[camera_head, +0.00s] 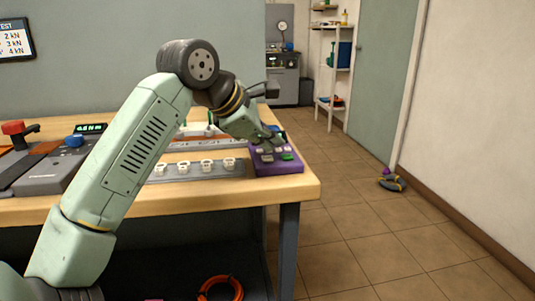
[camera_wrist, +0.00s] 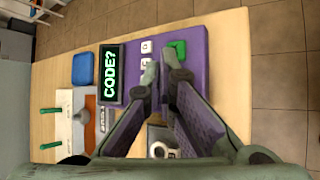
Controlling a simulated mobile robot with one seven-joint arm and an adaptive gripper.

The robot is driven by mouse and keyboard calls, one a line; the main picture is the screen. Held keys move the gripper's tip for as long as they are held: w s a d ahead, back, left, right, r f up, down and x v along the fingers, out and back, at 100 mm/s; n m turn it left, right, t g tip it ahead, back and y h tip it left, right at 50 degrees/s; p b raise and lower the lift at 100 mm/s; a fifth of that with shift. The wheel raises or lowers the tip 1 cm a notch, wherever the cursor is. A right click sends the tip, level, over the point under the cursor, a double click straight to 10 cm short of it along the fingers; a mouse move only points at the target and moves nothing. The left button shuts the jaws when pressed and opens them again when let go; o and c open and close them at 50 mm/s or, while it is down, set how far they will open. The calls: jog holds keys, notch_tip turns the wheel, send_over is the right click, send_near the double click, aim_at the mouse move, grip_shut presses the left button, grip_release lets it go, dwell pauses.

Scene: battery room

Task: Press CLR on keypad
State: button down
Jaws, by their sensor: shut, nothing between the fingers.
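The purple keypad (camera_head: 277,166) sits at the right end of the wooden workbench. It also shows in the wrist view (camera_wrist: 196,38), with a dark display (camera_wrist: 110,73) reading "CODE?" in green. White keys (camera_wrist: 146,47) and a green key (camera_wrist: 178,48) are visible on it. I cannot read which key is CLR; some keys are hidden behind my fingers. My gripper (camera_head: 270,138) is shut and empty, pointing down over the keypad. In the wrist view my fingertips (camera_wrist: 161,66) overlap the key area close to the green key. I cannot tell whether they touch a key.
A grey strip with several white round-topped pieces (camera_head: 205,174) lies left of the keypad. A grey device with a blue knob (camera_head: 73,141) stands further left. A blue block (camera_wrist: 83,68) is beyond the display. Floor right of the bench is mostly clear.

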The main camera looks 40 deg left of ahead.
aim_at(269, 159)
jog(key=shift+r, duration=0.1)
notch_tip(269, 159, up, 5)
jog(key=p, duration=0.4)
dwell(0.3)
dwell(0.7)
